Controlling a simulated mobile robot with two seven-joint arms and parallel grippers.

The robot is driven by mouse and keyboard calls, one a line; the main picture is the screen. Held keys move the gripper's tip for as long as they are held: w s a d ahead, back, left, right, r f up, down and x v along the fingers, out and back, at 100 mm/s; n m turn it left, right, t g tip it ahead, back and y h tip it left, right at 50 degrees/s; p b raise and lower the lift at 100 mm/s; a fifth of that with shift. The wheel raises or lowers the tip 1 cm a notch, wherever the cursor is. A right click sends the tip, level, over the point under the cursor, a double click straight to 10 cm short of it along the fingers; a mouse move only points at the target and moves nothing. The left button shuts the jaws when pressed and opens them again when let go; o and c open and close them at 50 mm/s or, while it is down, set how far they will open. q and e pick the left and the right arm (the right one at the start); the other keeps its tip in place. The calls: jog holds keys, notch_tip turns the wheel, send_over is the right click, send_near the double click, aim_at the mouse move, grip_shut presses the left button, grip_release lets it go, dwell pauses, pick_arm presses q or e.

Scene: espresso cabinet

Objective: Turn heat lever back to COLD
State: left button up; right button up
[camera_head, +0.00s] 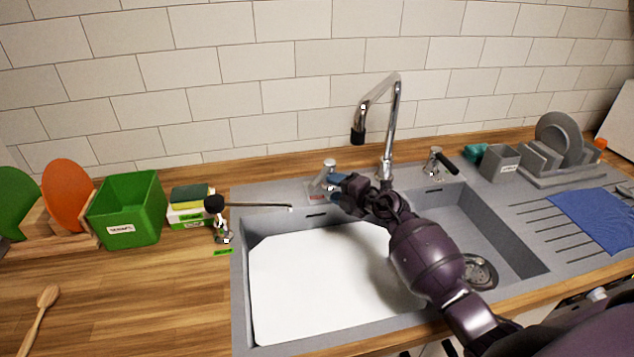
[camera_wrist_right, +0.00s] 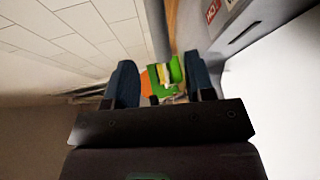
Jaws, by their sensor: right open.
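A short silver lever fitting (camera_head: 328,168) stands on the sink's back rim, left of the tall chrome faucet (camera_head: 393,110). A small label with red marking (camera_head: 317,197) is at its foot. In the right wrist view a red-lettered label (camera_wrist_right: 212,12) shows at the upper right. My right gripper (camera_head: 336,185) is at the silver fitting and partly hides it; I cannot tell whether they touch. In the right wrist view its blue fingers (camera_wrist_right: 161,82) are apart, with a grey post (camera_wrist_right: 157,30) beyond them. My left gripper is not in view.
A second lever with a black handle (camera_head: 440,161) stands right of the faucet. A black-knobbed tap with a thin rod (camera_head: 255,206) is at the left. A white board (camera_head: 310,285) covers the left basin. A green bin (camera_head: 128,208) stands further left; a grey cup (camera_head: 500,162) stands right.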

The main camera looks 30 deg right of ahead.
aim_at(320, 182)
jog(key=b+x, duration=0.1)
jog(key=x, duration=0.6)
jog(key=shift+w, duration=0.1)
grip_shut()
